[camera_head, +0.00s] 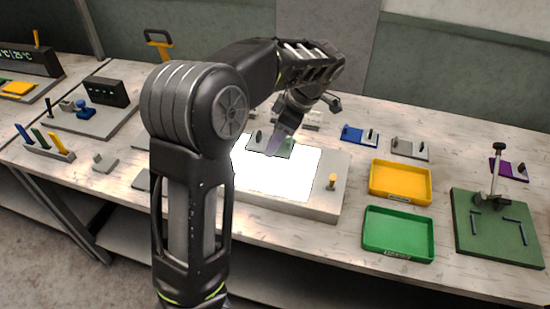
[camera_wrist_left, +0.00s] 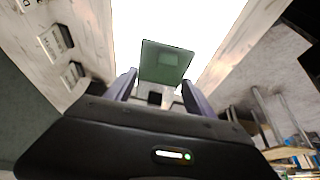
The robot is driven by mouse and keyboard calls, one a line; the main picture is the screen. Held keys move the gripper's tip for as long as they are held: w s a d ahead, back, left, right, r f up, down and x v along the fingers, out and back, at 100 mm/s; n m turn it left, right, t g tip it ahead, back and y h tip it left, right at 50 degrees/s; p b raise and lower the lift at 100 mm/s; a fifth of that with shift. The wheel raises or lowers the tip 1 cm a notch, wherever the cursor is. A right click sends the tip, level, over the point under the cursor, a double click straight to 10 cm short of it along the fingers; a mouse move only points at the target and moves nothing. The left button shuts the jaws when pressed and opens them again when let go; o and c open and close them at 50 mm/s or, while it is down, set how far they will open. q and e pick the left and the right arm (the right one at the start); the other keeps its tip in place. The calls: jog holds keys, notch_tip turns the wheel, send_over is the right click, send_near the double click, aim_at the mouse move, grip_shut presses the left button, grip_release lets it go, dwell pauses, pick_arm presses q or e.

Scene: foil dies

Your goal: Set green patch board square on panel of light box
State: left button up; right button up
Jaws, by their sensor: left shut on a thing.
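The green patch board (camera_head: 286,151) is at the far part of the lit white panel (camera_head: 280,182) of the light box (camera_head: 325,208). My left gripper (camera_head: 279,144) reaches down over it, shut on the board. In the left wrist view the green board (camera_wrist_left: 166,62) sticks out beyond the two fingers of my left gripper (camera_wrist_left: 158,90), with the bright panel behind it. A small paler square shows on its face. I cannot tell whether the board touches the panel. My right gripper is not in view.
A yellow tray (camera_head: 400,196) and a green tray (camera_head: 398,250) stand right of the light box. A blue piece (camera_head: 353,134) and a grey piece (camera_head: 408,150) lie behind them. A green base with a post (camera_head: 470,245) is far right. My arm covers the box's left side.

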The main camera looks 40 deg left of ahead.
aim_at(271, 165)
pick_arm(q)
jog(key=shift+f, duration=1.4)
notch_tip(271, 165, down, 3)
jog(key=shift+p, duration=0.55)
jog(key=shift+f, duration=0.35)
jog(key=shift+f, duration=0.2)
jog(key=o, duration=1.4)
